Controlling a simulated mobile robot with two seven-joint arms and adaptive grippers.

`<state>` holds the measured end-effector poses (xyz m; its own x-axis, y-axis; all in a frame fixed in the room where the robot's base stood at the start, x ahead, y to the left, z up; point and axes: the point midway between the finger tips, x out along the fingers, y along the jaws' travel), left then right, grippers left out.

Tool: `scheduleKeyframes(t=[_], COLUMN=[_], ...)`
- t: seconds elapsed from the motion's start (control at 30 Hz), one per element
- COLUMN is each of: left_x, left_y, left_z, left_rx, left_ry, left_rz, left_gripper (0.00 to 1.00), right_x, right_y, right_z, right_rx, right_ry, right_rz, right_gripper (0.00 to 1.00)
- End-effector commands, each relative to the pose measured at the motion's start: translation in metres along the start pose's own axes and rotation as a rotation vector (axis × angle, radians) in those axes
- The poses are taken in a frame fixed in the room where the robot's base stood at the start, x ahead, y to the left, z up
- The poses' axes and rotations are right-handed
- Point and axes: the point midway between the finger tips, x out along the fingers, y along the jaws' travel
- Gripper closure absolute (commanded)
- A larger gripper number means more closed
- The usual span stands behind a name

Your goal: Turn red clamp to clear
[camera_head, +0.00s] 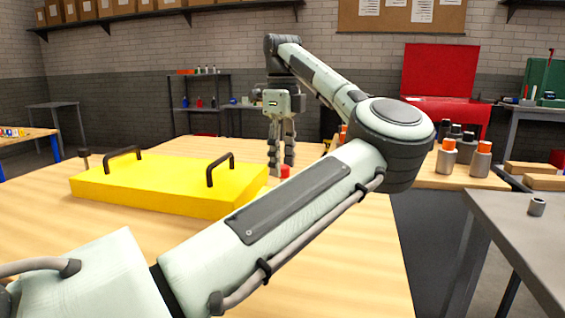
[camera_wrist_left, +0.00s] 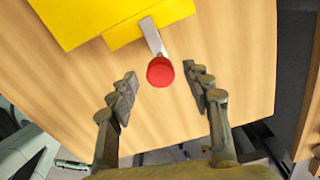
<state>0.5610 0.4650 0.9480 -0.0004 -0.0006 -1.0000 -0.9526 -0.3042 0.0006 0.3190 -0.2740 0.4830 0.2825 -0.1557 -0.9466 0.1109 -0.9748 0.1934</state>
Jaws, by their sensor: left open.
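A red clamp (camera_wrist_left: 160,71) with a round red end and a grey metal bar (camera_wrist_left: 152,37) sits at the edge of a yellow panel. In the head view the red clamp (camera_head: 285,171) is small, at the panel's right end. The yellow panel (camera_head: 150,190) lies on the wooden table and has two black handles. My left gripper (camera_head: 282,168) points down just behind the red clamp. In the wrist view my left gripper (camera_wrist_left: 160,92) is open, its fingers on either side of the red end with gaps to both. My right gripper is not in view.
A dark peg (camera_head: 84,158) stands near the panel's left end. Orange-capped bottles (camera_head: 480,160) stand at the right. A grey table (camera_head: 520,225) with a small grey cylinder (camera_head: 536,207) is at far right.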

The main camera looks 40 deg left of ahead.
Motion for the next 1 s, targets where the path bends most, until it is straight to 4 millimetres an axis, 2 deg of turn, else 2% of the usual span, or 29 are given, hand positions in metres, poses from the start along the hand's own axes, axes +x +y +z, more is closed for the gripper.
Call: scheduleKeyframes(t=[0.3,0.7,1.0], left_x=[0.0044,0.0041,0.0031], left_y=[-0.0002,-0.0001,-0.0002], left_z=[-0.0002,-0.0001,-0.0001], left_rx=[0.001,0.001,-0.032], left_ry=[0.0,0.0,-0.001], left_rz=[-0.001,-0.001,0.0], left_gripper=[0.51,0.99,1.0], right_x=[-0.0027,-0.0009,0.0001], right_y=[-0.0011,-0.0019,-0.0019], right_z=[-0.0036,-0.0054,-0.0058], right_rx=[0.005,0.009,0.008], right_ry=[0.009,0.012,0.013], right_rz=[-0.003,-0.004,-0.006], right_gripper=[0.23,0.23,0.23])
